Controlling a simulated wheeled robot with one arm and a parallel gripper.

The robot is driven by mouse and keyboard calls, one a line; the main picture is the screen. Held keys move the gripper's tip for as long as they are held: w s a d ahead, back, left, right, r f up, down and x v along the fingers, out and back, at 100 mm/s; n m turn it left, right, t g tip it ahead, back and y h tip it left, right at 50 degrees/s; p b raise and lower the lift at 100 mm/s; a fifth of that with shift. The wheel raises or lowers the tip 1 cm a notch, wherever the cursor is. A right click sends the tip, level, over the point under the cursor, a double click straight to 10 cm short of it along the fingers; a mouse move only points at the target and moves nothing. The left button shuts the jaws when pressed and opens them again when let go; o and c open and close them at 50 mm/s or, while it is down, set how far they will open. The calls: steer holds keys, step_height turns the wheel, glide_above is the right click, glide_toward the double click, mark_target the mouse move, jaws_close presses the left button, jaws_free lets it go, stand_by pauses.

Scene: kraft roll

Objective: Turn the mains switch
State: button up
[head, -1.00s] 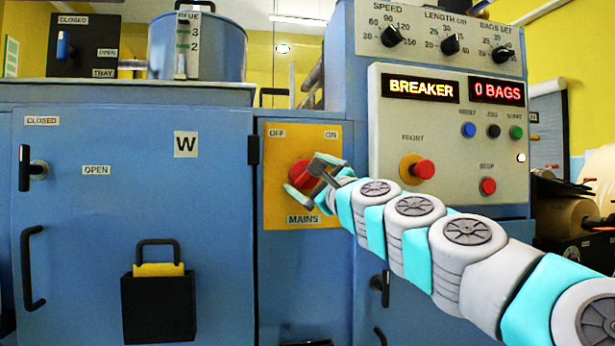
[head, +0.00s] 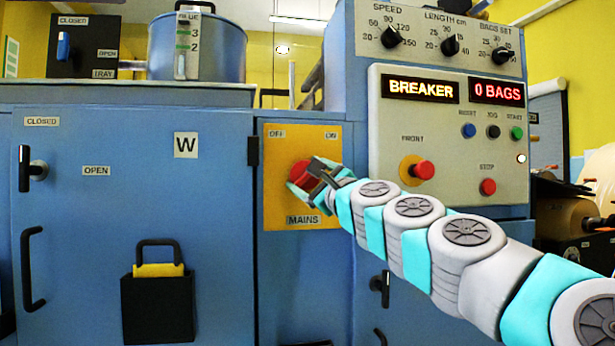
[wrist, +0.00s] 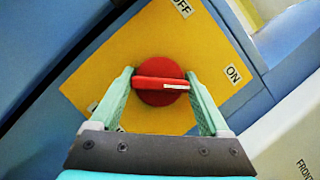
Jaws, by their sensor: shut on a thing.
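The mains switch is a red round knob with a raised bar, on a yellow plate (head: 282,220) marked OFF at upper left, ON at upper right and MAINS below. In the head view the knob (head: 299,171) is partly hidden by my gripper (head: 308,180). In the wrist view the red knob (wrist: 160,97) sits between my two teal fingers, and my gripper (wrist: 160,76) is shut on its bar, one finger at each end. The white mark on the bar points right in that view, roughly toward the ON label (wrist: 233,74).
The control panel (head: 450,190) to the right has a red FRONT button (head: 423,170) close to my arm and a display (head: 420,88) reading BREAKER. A blue cabinet door (head: 90,250) with a black pocket (head: 157,310) is to the left.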

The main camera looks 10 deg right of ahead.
steer(key=shift+r+n+p, duration=0.1)
steer(key=shift+n+p, duration=0.2)
steer(key=n+p, duration=0.1)
steer(key=n, duration=0.1)
steer(key=n+g+y+p, duration=0.1)
steer(key=shift+d+r+n+g+p, duration=0.1)
steer(key=shift+r+n+g+p, duration=0.05)
steer(key=shift+n+g+p, duration=0.2)
steer(key=n+g+p, duration=0.1)
steer(key=n+p, duration=0.1)
steer(key=n, duration=0.2)
steer(key=shift+g, duration=0.25)
steer(key=n, duration=0.2)
steer(key=n+g+p, duration=0.1)
steer(key=n, duration=0.1)
steer(key=shift+g+h+p, duration=0.3)
steer(key=n, duration=0.1)
steer(key=n+g+h, duration=0.1)
steer(key=n, duration=0.2)
steer(key=shift+f+n+h, duration=0.25)
steer(key=shift+h, duration=0.15)
steer(key=o, duration=1.2)
steer(key=shift+p, duration=0.3)
